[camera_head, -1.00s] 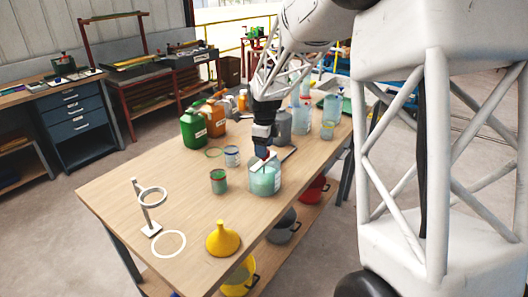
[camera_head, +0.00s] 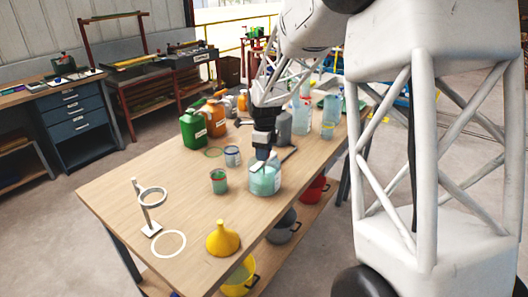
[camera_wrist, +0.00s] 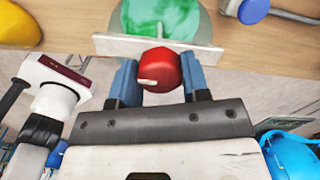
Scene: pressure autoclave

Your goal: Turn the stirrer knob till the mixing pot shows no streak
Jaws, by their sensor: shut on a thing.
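The mixing pot (camera_head: 265,182) is a clear vessel with green contents near the table's right edge. In the wrist view, the pot (camera_wrist: 160,22) shows mixed lighter and darker green patches, so streaks are visible. A pale bar (camera_wrist: 205,54) lies across the pot. The red stirrer knob (camera_wrist: 159,70), with a white pointer mark, sits at the bar. My gripper (camera_head: 263,157) is above the pot, its blue fingers shut on the knob's two sides. In the head view the knob is hidden by my gripper.
A ring stand (camera_head: 150,205) is at the left. Bottles and jugs crowd the far end. The near-left tabletop is mostly clear.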

